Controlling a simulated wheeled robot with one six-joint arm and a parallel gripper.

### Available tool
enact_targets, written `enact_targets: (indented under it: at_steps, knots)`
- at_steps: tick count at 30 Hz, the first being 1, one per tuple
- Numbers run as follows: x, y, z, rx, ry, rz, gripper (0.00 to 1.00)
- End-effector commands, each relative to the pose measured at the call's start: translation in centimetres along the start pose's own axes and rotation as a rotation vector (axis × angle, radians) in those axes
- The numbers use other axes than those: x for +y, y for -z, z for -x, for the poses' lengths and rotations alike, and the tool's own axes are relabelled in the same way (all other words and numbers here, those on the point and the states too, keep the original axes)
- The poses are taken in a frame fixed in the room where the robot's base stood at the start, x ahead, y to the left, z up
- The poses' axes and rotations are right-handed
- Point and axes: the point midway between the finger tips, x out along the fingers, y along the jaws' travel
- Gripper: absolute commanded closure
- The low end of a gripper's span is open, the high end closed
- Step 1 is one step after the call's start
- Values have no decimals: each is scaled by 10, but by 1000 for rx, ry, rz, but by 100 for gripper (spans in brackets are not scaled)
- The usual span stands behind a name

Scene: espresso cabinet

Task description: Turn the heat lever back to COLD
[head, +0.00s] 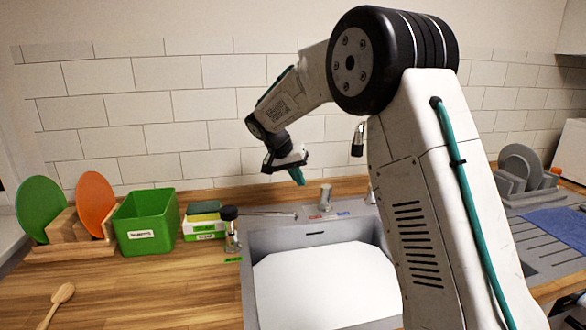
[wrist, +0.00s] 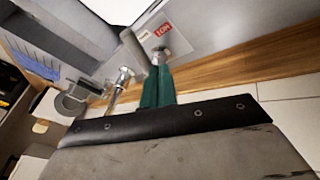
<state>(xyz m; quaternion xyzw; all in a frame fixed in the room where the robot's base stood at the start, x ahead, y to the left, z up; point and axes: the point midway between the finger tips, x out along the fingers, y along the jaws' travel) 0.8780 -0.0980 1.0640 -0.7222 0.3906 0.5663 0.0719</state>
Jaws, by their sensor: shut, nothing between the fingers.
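The heat lever (head: 325,197) is a short grey post on the sink's back ledge, with a red label (head: 316,217) at its left foot and a blue label (head: 343,214) at its right. In the wrist view the grey lever (wrist: 134,47) slants beside the red label (wrist: 163,30); the labels' words are too small to read surely. My gripper (head: 299,180) is shut and empty, above and left of the lever in the head view. Its teal fingers (wrist: 157,75) appear close to the lever in the wrist view. I cannot tell whether they touch.
The sink (head: 285,240) lies in front of the lever. A tap (wrist: 122,78) stands beside it. A dark-capped bottle (head: 230,225), a sponge box (head: 204,220) and a green bin (head: 147,220) stand at the left. The tiled wall (head: 205,105) is close behind.

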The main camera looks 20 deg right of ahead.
Motion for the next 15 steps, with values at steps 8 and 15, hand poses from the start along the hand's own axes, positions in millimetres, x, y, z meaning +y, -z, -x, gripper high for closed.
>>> enact_targets:
  at_steps: [8, 15]
  knots:
    - [16, -4, -44, -2, -1, 0, 100]
    - [26, -6, -56, 0, 1, 1, 100]
